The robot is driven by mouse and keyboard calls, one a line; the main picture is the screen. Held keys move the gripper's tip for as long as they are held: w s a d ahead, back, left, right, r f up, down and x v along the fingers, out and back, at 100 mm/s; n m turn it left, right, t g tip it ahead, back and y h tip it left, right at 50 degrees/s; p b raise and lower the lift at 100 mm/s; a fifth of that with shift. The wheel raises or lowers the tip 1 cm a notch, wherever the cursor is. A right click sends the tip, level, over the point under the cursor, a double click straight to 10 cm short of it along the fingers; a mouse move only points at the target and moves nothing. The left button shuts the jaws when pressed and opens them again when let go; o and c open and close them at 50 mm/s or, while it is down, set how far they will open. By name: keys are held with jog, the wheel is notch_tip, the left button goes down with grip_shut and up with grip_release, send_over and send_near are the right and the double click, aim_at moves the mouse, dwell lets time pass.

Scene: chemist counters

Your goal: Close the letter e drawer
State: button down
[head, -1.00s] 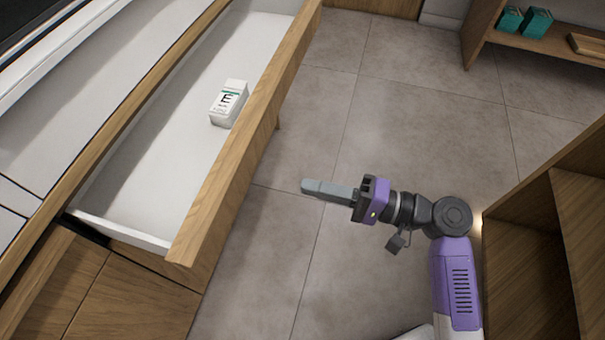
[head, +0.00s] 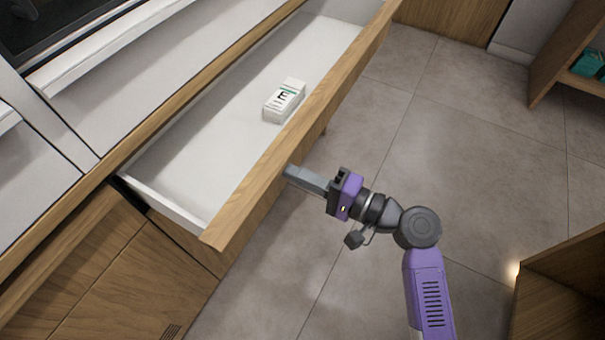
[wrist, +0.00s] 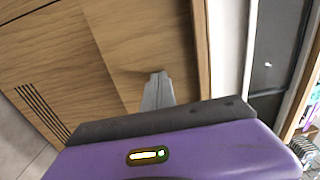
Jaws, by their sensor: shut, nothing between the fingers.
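The letter e drawer (head: 190,172) is pulled out, with a white interior and a wooden front (head: 300,128). A white box marked E (head: 284,100) lies inside it, near the front panel. My gripper (head: 290,172) is shut and empty, just outside the drawer front, its tips at or very near the wood. In the wrist view my gripper (wrist: 158,78) points at a wooden face, with a dark shadow by the tips. I cannot tell whether they touch.
Wooden cabinet fronts (head: 130,275) stand below and left of the drawer. A wooden shelf unit (head: 565,290) is at the lower right, and another with teal boxes (head: 588,64) is at the upper right. The tiled floor (head: 470,150) between is clear.

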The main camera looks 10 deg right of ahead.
jog(key=b, duration=0.4)
send_over(216, 151)
jog(key=d, duration=0.1)
jog(key=shift+s+d+f, duration=0.1)
jog(key=shift+s, duration=0.25)
jog(key=shift+w+a+b, duration=0.35)
jog(key=shift+a+b, duration=0.05)
jog(key=shift+a, duration=0.1)
jog(key=shift+w+a+r, duration=0.1)
jog(key=shift+a+r, duration=0.05)
jog(key=shift+r, duration=0.1)
